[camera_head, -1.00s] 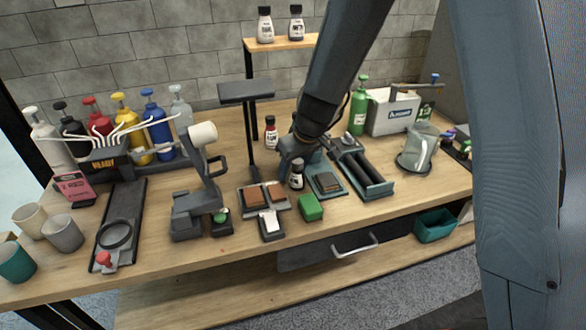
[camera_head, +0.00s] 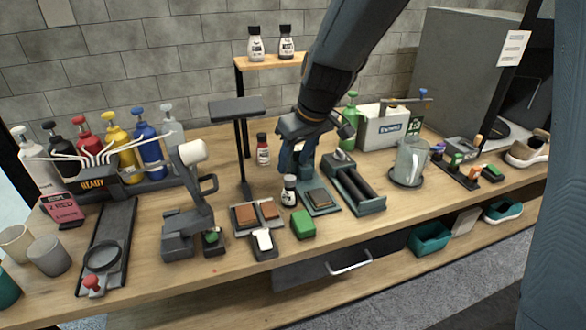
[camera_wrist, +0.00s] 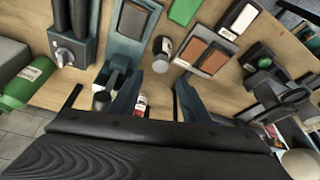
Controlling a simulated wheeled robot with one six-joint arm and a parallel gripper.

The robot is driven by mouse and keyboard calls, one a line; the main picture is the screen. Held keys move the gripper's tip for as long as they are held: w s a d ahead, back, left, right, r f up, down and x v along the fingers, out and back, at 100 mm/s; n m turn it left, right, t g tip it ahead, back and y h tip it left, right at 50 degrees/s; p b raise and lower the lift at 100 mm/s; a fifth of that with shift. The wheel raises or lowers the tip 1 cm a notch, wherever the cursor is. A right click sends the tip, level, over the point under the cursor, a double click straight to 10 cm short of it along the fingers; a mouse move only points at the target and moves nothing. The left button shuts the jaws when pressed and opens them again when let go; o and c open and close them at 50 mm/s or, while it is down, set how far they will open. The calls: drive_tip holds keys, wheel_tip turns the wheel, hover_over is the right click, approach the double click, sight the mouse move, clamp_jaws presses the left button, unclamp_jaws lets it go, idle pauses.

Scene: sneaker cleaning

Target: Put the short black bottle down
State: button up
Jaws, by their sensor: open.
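A green block (camera_head: 303,224) and a brown-block tray (camera_head: 243,222) are close by. A teal roller stand (camera_head: 360,190) is at right. A glass jug (camera_head: 410,160) stands farther right.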

drive_tip(key=shift+s+d+r, duration=0.1)
drive_tip(key=shift+r, duration=0.05)
drive_tip(key=s+d+f+m+g+h, duration=0.1)
drive_tip(key=s+d+f+m, duration=0.2)
drive_tip(key=s+d, duration=0.4)
drive_tip(key=s+d+f+m+g+h, duration=0.1)
drive_tip(key=s+d+f+m, duration=0.2)
drive_tip(key=s+d, duration=0.5)
drive_tip(key=s, duration=0.3)
drive_tip(key=shift+s+d+f+m+g, duration=0.2)
drive_tip(key=shift+s+m+g, duration=0.2)
